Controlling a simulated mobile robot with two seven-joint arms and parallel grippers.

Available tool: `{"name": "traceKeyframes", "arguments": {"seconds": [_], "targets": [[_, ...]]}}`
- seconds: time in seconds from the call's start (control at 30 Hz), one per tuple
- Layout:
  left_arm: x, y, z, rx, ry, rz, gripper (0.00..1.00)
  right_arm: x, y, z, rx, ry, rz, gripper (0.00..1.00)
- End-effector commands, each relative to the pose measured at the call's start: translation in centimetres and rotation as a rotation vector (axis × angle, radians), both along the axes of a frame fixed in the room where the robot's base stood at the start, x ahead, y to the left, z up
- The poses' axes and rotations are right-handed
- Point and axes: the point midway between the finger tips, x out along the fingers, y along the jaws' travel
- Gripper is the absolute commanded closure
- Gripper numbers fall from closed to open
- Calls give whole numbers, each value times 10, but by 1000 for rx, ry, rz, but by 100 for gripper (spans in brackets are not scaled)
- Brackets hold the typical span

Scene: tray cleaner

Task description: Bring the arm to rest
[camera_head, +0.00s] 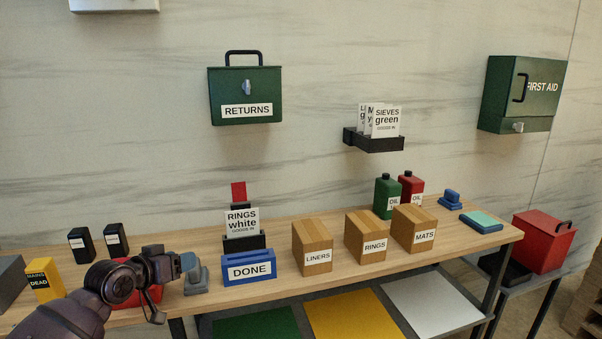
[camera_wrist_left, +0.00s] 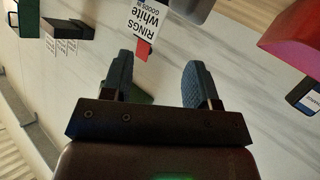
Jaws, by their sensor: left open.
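My left arm comes in from the lower left in the head view. Its gripper (camera_head: 188,263) is above the left part of the wooden bench, pointing right. In the left wrist view the two fingers of the gripper (camera_wrist_left: 158,82) stand apart, with nothing between them. A red object (camera_head: 146,295) on the bench is partly hidden behind the arm. A grey stand (camera_head: 197,281) is close by the fingertips in the picture; I cannot tell whether they touch. My right arm and gripper are not in view.
A blue DONE box (camera_head: 249,269) and a holder with a RINGS white card (camera_head: 241,223) stand right of the gripper. Cardboard boxes LINERS (camera_head: 312,248), RINGS (camera_head: 367,238) and MATS (camera_head: 414,231) follow. A yellow MAINS DEAD block (camera_head: 42,283) stands left of the arm.

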Motion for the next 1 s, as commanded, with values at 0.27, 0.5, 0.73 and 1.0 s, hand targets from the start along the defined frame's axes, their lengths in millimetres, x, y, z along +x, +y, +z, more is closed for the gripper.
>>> {"name": "traceKeyframes", "arguments": {"seconds": [0.27, 0.5, 0.73, 1.0], "targets": [[-79, -11, -81, 248, -188, 66, 46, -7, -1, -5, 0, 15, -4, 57], [-161, -13, -137, 377, -215, 132, 46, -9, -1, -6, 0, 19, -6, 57], [-250, -12, -192, 408, -95, 204, 46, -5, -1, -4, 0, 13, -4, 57], [-342, -10, -249, 363, 102, 269, 46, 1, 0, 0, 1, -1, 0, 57]]}}
